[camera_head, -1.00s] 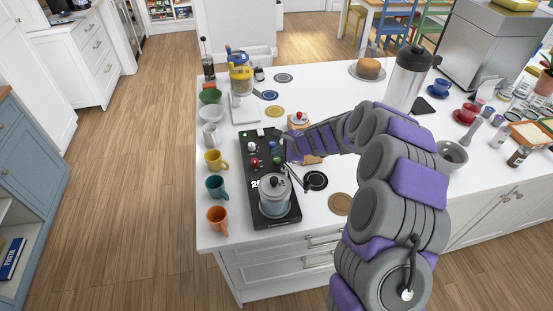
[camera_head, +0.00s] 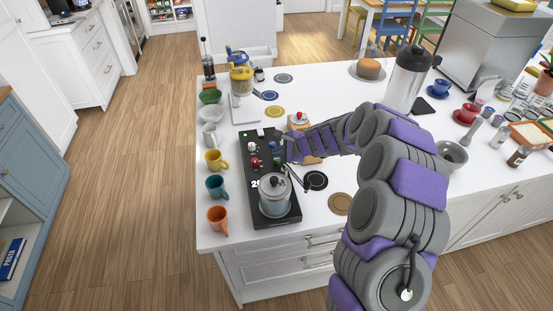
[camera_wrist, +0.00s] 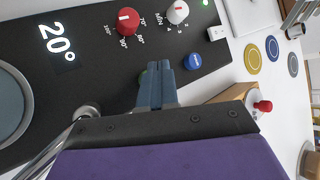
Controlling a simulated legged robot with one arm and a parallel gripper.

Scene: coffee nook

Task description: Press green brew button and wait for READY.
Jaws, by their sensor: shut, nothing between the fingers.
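The black brewing machine (camera_head: 243,203) lies on the white counter, with a glass pot (camera_head: 274,197) on its near end. The wrist view shows its panel (camera_wrist: 90,90), a display (camera_wrist: 57,44) reading 20°, a red knob (camera_wrist: 128,21), a white knob (camera_wrist: 177,11) and a blue button (camera_wrist: 193,61). The green button (camera_wrist: 142,76) shows only as a sliver beside my gripper (camera_wrist: 158,66). My fingers are shut and empty, with their tips over or at that button. I cannot tell whether they touch it. A small green light (camera_wrist: 205,2) glows near the panel's far end. I see no READY text.
Yellow (camera_head: 215,161), teal (camera_head: 216,187) and orange (camera_head: 218,219) mugs line the counter's left edge. A wooden box (camera_wrist: 237,92) stands close beside my gripper. Coasters (camera_head: 315,180) lie to the right. A steel bottle (camera_head: 407,80) stands beyond my arm.

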